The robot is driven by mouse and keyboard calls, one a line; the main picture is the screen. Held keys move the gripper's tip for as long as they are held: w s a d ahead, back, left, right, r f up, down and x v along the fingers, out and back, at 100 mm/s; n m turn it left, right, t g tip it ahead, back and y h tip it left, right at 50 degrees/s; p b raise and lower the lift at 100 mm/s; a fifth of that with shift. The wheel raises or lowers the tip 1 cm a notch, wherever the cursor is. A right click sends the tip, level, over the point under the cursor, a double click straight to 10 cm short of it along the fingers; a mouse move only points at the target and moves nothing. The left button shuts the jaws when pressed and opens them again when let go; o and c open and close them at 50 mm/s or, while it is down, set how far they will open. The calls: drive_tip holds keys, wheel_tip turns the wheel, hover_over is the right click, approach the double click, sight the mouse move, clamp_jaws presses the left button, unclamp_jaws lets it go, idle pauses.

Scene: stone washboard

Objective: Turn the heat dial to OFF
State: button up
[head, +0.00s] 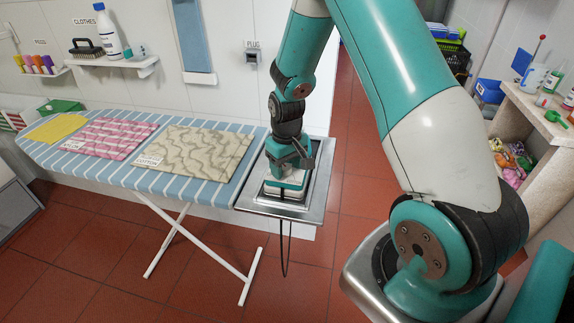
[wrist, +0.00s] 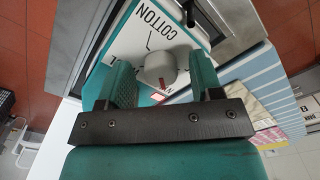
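The iron (head: 284,192), teal with a pale top, sits on a metal rest plate (head: 318,196) at the right end of the ironing board. In the wrist view its white dial face (wrist: 128,48) carries a round pale grey heat dial (wrist: 158,66) with a red mark on its lower side. COTTON is readable above the dial; a partly covered label starting NY lies near the red mark. I see no OFF label. My gripper (wrist: 163,80) is open, with teal fingers on either side of the dial and gaps showing. It also points down over the iron in the head view (head: 287,160).
The striped ironing board (head: 195,185) holds folded beige, pink and yellow cloths. A black cord (head: 284,250) hangs below the rest plate. A wall shelf (head: 115,62) holds a bottle and brush. A cluttered counter (head: 530,105) stands at right. Red tiled floor is clear between.

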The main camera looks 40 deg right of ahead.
sight(286, 166)
wheel_tip(286, 166, up, 17)
drive_tip(key=b, duration=0.1)
drive_tip(key=shift+r+b, duration=0.2)
drive_tip(key=shift+b, duration=0.1)
idle(0.4)
drive_tip(key=f+n, duration=0.8)
drive_tip(key=n, duration=0.1)
drive_tip(key=f+n, duration=0.9)
drive_tip(key=shift+w+f, duration=0.2)
drive_tip(key=c, duration=0.9)
